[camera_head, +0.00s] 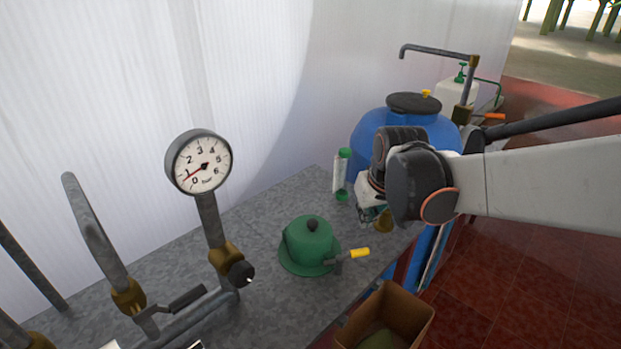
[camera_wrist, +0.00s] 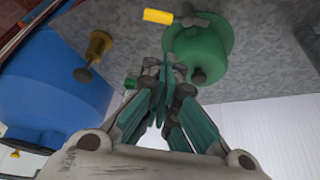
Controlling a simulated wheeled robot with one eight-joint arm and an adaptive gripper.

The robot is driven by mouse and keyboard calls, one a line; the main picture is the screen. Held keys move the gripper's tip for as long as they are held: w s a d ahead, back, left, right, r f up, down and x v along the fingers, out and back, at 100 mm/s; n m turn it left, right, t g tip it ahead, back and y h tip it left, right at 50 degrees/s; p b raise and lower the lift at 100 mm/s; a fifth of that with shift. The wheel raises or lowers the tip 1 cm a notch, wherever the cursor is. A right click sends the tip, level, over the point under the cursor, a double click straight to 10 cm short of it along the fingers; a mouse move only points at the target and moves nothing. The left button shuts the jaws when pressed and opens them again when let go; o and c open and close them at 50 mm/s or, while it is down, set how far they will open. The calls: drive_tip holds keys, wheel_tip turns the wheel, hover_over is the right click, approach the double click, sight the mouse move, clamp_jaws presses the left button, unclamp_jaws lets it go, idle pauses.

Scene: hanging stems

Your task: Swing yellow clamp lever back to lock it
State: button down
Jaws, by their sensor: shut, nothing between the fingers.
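The yellow clamp lever (camera_head: 359,253) sticks out to the right from the base of a green domed housing (camera_head: 308,244) on the grey bench. In the wrist view the yellow lever (camera_wrist: 158,16) shows at the top, left of the green housing (camera_wrist: 198,52). My gripper (camera_wrist: 163,68) is shut and empty, its fingertips below the lever and beside the housing in the wrist view. A gap shows between the fingertips and the yellow lever. In the head view my wrist hides most of the gripper (camera_head: 366,212), which is right of the housing.
A blue barrel (camera_head: 365,133) with a black lid stands behind my wrist. A white-and-green bottle (camera_head: 342,172) is at the bench's back. A brass fitting (camera_wrist: 98,45) sits near the barrel. A pressure gauge (camera_head: 200,163) and pipes stand left. A cardboard box (camera_head: 410,318) is below the bench's front edge.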

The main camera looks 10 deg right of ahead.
sight(348, 256)
drive_tip(key=w+d+f+g+p, duration=0.1)
drive_tip(key=w+f, duration=0.5)
drive_tip(key=w, duration=0.1)
drive_tip(key=shift+w+d+f, duration=0.15)
drive_tip(key=shift+d+f, duration=0.05)
drive_tip(key=shift+d, duration=0.1)
drive_tip(key=shift+f, duration=0.1)
drive_tip(key=b+x, duration=0.3)
drive_tip(key=x, duration=0.7)
drive_tip(key=shift+f, duration=0.15)
drive_tip(key=s, duration=0.1)
drive_tip(key=s+r, duration=0.1)
drive_tip(key=s, duration=0.1)
drive_tip(key=shift+b, duration=0.4)
drive_tip(key=shift+s+r, duration=0.15)
drive_tip(key=shift+s, duration=0.35)
